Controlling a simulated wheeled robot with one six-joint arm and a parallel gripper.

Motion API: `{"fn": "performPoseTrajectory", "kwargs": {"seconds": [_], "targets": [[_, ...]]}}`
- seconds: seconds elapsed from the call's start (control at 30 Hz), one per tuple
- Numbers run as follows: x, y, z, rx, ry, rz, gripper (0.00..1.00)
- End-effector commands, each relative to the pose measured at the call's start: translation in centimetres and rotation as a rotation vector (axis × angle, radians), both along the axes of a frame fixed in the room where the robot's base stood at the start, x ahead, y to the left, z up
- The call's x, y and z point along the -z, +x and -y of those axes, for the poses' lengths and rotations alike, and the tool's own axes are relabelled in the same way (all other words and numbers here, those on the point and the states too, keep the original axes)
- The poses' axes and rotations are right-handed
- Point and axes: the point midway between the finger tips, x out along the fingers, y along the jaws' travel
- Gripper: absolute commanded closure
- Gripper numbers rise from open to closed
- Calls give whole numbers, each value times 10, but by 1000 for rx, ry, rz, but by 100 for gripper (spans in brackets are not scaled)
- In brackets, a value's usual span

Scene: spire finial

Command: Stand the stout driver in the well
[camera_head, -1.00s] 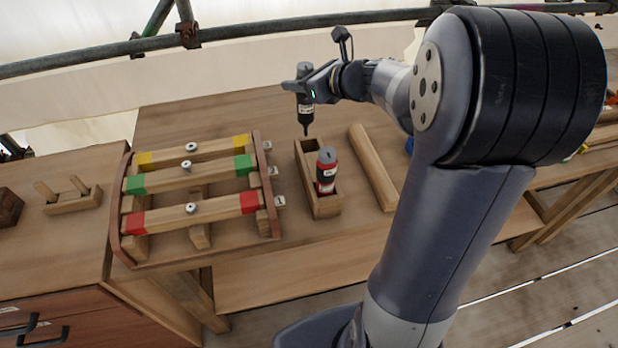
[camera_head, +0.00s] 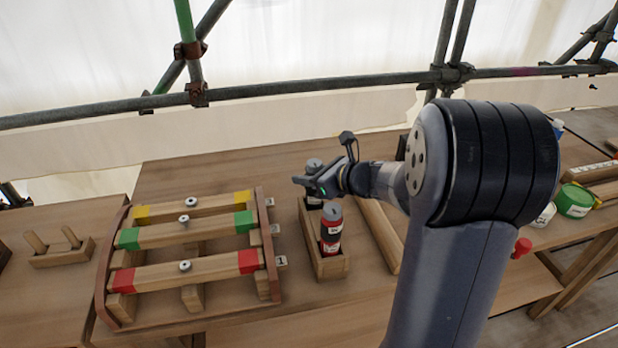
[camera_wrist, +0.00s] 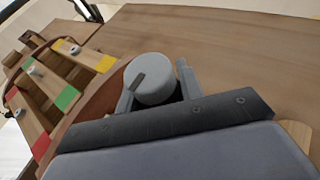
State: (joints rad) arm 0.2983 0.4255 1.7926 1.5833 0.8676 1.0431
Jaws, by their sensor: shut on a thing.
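The stout driver (camera_head: 314,165), dark with a grey round top, is upright in my gripper (camera_head: 308,184). The fingers are shut on its upper part. Its slotted grey top also shows between the fingers in the wrist view (camera_wrist: 152,80). It is over or in the rear part of the narrow wooden box (camera_head: 333,268) that has the well. Its lower end is hidden behind the box wall and the other driver, so I cannot tell whether it touches the bottom. A red and black driver (camera_head: 331,230) with a grey top stands in the front part of the box.
A wooden rack with yellow, green and red marked bars (camera_head: 188,240) stands left of the box. A long wooden bar (camera_head: 379,237) lies right of it. A green tin (camera_head: 574,200) is at the far right. Bare bench (camera_head: 230,173) lies behind the rack.

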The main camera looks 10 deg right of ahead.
Motion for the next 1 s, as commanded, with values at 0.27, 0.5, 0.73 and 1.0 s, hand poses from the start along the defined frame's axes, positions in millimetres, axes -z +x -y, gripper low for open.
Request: {"fn": "performPoseTrajectory", "kwargs": {"seconds": [0.27, 0.5, 0.73, 1.0], "targets": [[1, 0, 0, 0, -1, 3, 98], [5, 0, 0, 0, -1, 1, 57], [5, 0, 0, 0, -1, 1, 43], [1, 0, 0, 0, -1, 1, 43]]}}
